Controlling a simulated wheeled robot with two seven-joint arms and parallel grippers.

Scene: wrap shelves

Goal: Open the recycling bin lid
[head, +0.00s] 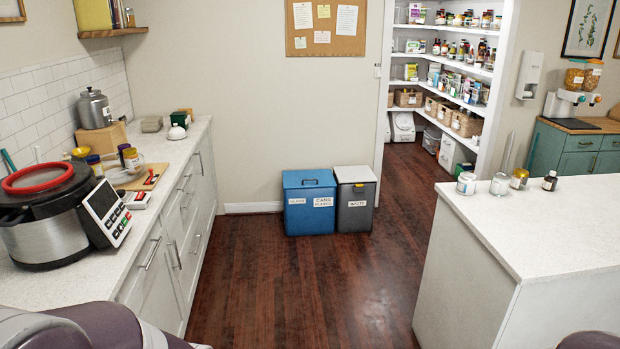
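The recycling bin (310,216) is a blue box with white labels, one reading "CANS PLASTIC". It stands on the floor against the far wall, near the middle of the head view. Its blue lid (308,179) is shut and has a dark handle on it. A grey bin (355,209) labelled "WASTE" with a pale lid stands close beside it on the right. Parts of my arms show at the bottom left and bottom right edges. Neither of my grippers is in view.
A counter (165,170) with a large pot (45,225) and other items runs along the left. A white island (470,270) with small jars stands at the right. The wooden floor (300,285) between them is clear up to the bins. A pantry doorway opens behind, to the right.

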